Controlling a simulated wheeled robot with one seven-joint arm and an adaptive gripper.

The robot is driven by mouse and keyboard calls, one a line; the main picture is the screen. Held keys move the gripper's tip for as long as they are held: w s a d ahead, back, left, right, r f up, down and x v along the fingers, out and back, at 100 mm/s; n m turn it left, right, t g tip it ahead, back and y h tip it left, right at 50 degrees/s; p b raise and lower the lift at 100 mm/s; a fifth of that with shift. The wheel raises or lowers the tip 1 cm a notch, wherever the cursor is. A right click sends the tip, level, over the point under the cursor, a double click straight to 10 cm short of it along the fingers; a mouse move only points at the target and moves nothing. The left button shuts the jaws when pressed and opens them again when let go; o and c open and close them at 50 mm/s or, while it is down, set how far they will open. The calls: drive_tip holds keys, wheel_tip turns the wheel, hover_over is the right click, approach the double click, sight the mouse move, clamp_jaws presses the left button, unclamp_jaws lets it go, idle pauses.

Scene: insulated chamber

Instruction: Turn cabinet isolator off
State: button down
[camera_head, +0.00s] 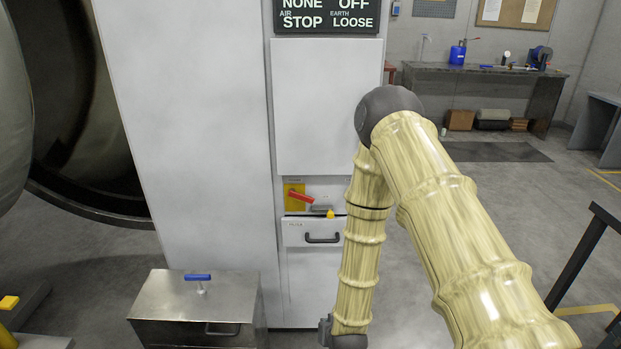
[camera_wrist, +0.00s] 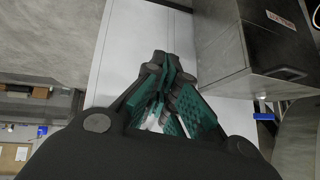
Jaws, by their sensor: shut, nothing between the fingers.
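The cabinet isolator is a red lever (camera_head: 301,196) on a yellow plate (camera_head: 291,204), in a recess low on the front of the white cabinet (camera_head: 327,105). The lever slants, its left end higher. It does not show clearly in the wrist view. My gripper (camera_wrist: 166,78) is shut and empty, its green finger pads together, with the white cabinet surface beyond it. In the head view my arm hangs down right of the lever, and the fingers are out of sight at the bottom edge. The gripper is lower than the lever and apart from it.
A drawer with a black handle (camera_head: 322,238) is below the lever; a grey part with a yellow piece (camera_head: 330,213) sits beside it. A metal box with a blue handle (camera_head: 197,277) stands at lower left, also in the wrist view (camera_wrist: 222,48). A dark railing (camera_head: 581,262) is at right.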

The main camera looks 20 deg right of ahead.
drive_tip(key=w+d+r+m+t+h+p, duration=0.1)
drive_tip(key=w+r+t+p, duration=0.2)
drive_tip(key=w+r, duration=0.95)
drive_tip(key=m+t+h+p, duration=0.2)
drive_tip(key=m+t+p, duration=0.1)
drive_tip(key=t, duration=0.1)
approach(301, 196)
drive_tip(key=s+d+r, duration=0.2)
drive_tip(key=d+r, duration=0.1)
drive_tip(key=p+x, duration=0.1)
drive_tip(key=x, duration=0.3)
drive_tip(key=p+x, duration=0.1)
drive_tip(key=x, duration=0.4)
drive_tip(key=shift+w+f+p, duration=0.3)
drive_tip(key=shift+f+y+b, duration=0.2)
drive_tip(key=shift+y+b, duration=0.1)
drive_tip(key=shift+b, duration=0.1)
drive_tip(key=shift+d, duration=0.1)
